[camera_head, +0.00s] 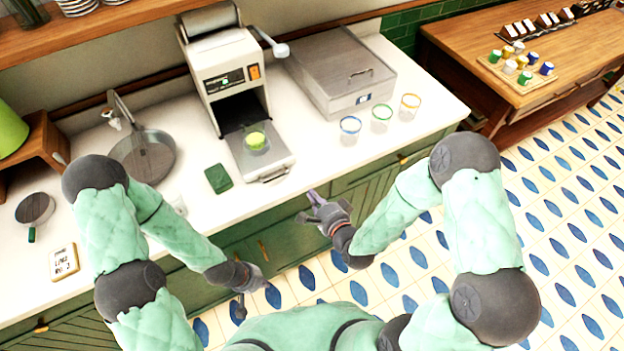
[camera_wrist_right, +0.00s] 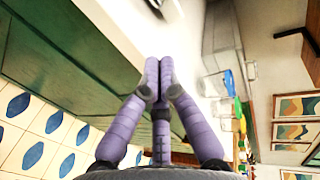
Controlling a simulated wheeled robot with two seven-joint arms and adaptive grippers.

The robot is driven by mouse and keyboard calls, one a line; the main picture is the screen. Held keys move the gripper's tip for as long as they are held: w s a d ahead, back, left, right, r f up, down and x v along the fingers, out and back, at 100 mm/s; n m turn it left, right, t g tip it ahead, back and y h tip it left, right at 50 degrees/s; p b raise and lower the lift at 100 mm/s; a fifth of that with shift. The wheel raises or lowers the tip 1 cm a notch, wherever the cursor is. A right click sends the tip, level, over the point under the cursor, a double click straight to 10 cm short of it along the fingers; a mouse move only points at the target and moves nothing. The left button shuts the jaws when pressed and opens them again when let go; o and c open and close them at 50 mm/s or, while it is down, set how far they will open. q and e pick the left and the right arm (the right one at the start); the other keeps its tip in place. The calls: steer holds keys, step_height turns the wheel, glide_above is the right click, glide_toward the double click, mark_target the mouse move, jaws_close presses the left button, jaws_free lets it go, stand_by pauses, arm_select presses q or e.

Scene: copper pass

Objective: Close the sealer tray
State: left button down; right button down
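The sealer (camera_head: 225,75) is a white machine with an orange switch, standing on the white counter. Its tray (camera_head: 280,165) is slid out at the front, with a handle on its front edge. A cup with a green top (camera_head: 256,141) sits in the tray. My right gripper (camera_head: 314,198) is in front of the counter edge, right of and nearer than the tray handle, apart from it. In the right wrist view its purple fingers (camera_wrist_right: 158,68) meet at the tips with nothing between them. My left gripper (camera_head: 254,292) hangs low in front of the green cabinets, its fingers small and unclear.
A grey lidded box (camera_head: 340,75) stands right of the sealer. Three clear cups with blue (camera_head: 350,128), green (camera_head: 382,115) and orange (camera_head: 410,104) rims stand before it. A dark green block (camera_head: 218,179) lies left of the tray. A round sink (camera_head: 143,156) is further left.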

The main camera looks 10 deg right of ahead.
mark_target(268, 127)
steer(key=x, duration=1.2)
steer(key=shift+w+a+r+b, duration=0.1)
steer(key=shift+w+r+b, duration=0.1)
steer(key=shift+r+b, duration=0.15)
steer(key=shift+w+a, duration=0.15)
steer(key=shift+w, duration=0.35)
steer(key=w+a+b, duration=0.2)
steer(key=w+b, duration=0.2)
steer(key=w, duration=0.2)
steer(key=w+a+b, duration=0.2)
steer(key=w+b, duration=0.2)
steer(key=w, duration=0.3)
steer(key=w+a+b, duration=0.2)
steer(key=w+b, duration=0.1)
steer(key=w, duration=0.3)
steer(key=shift+w+a+f+b, duration=0.1)
steer(key=shift+w+a+b, duration=0.15)
steer(key=shift+w+b, duration=0.15)
steer(key=shift+w+a, duration=0.1)
steer(key=shift+w, duration=0.25)
steer(key=shift+r, duration=0.25)
